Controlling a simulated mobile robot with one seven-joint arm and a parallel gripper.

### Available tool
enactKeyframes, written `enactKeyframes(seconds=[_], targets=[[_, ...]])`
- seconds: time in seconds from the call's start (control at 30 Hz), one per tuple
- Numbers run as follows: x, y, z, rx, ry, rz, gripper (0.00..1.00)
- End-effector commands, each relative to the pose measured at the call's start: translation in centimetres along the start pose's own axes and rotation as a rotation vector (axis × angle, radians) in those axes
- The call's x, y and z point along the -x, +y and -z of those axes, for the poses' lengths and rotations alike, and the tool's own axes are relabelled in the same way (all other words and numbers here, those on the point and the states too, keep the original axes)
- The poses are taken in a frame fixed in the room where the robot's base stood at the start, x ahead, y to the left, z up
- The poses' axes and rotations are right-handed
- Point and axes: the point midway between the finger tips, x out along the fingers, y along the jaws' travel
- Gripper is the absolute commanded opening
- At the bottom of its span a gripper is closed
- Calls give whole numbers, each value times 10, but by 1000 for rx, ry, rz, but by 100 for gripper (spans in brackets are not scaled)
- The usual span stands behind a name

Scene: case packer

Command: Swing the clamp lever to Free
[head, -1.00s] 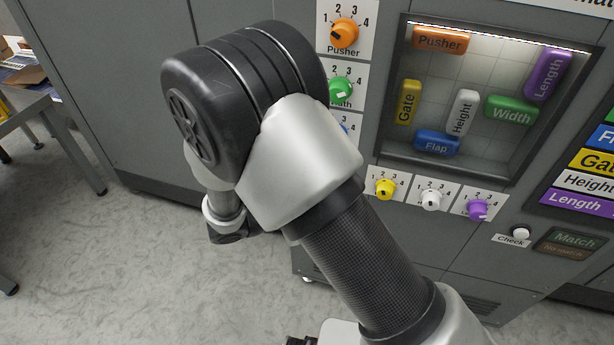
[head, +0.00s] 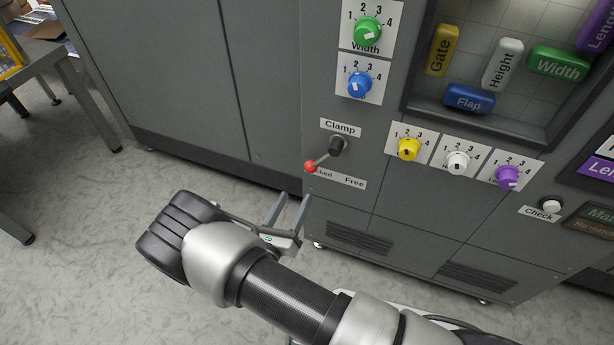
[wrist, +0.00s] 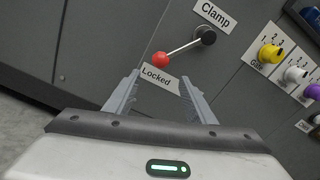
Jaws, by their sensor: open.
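The clamp lever (head: 325,158) is on the grey machine front, a thin rod with a red ball end and a dark pivot under the "Clamp" label. The red ball points down and left, at the Locked side of the "Locked / Free" label (head: 352,182), partly covering that word. In the wrist view the clamp lever (wrist: 183,48) lies ahead, with its red ball just above the "Locked" word. My gripper (head: 290,208) is open and empty, below and left of the lever and apart from it. In the wrist view my gripper (wrist: 158,88) has its two fingers spread below the ball.
A blue knob (head: 360,84) and green knob (head: 368,32) are above the lever. A yellow knob (head: 409,149), white knob (head: 457,162) and purple knob (head: 507,177) are to its right. A table (head: 50,70) stands at far left. The floor between is clear.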

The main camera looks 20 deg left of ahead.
Motion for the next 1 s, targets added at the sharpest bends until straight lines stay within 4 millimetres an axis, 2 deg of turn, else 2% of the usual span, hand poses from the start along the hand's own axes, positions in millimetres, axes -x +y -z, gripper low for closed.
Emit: enactKeyframes(seconds=[0.1,0.3,0.5,0.63,0.9,0.93,1.0], targets=[[-28,-1,1,-2,0,5,50],[-69,-1,1,-3,1,5,50],[-95,-1,1,-2,1,3,50],[-102,-1,0,-2,0,2,50],[-103,-1,0,-1,1,2,50],[-103,-1,0,-1,1,2,48],[-103,-1,0,-1,1,2,36]])
